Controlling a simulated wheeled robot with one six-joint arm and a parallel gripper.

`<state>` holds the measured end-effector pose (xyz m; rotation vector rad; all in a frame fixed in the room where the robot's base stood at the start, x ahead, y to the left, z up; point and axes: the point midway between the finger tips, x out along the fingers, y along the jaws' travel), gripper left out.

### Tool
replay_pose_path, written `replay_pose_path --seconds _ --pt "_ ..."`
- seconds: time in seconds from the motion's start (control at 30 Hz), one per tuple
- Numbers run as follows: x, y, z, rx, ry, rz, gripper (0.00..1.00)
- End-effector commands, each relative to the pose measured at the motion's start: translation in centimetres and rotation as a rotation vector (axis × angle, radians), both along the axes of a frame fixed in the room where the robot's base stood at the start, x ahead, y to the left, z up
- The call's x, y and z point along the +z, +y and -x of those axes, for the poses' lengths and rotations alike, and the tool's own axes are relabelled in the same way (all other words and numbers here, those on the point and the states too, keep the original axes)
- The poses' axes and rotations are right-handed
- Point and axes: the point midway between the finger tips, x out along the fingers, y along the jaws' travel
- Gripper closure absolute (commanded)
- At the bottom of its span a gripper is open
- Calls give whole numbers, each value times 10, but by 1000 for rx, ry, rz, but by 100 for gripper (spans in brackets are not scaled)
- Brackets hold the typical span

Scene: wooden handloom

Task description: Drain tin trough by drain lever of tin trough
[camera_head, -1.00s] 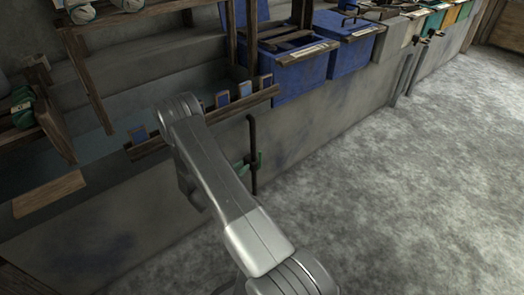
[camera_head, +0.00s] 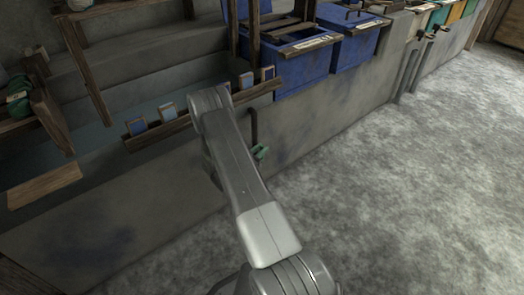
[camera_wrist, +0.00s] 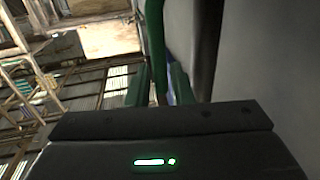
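The tin trough appears to be the long grey basin (camera_head: 130,215) along the left, with a bluish-grey surface inside. A dark upright rod (camera_head: 254,124) stands against its front wall and also shows in the wrist view (camera_wrist: 207,45). A green piece, apparently the drain lever's handle (camera_head: 261,152), sits beside the rod. In the wrist view a green bar (camera_wrist: 155,45) stands between the two green fingers of my gripper (camera_wrist: 159,78). Gaps show on both sides of the bar, so my gripper looks open around it.
A wooden rail (camera_head: 190,118) with small blue-faced blocks runs along the trough's edge. Open grey floor (camera_head: 410,180) lies to the right.

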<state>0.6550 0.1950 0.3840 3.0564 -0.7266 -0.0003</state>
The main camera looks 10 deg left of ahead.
Motion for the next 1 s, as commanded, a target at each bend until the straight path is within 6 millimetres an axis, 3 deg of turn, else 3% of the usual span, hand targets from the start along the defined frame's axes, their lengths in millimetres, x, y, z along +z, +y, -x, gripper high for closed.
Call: replay_pose_path --seconds 0.43,0.53,1.0 --pt "1 -5 -11 1 0 0 80" --pt "1 -5 -10 1 0 0 100" --pt "3 -14 -21 -3 101 -80 100"
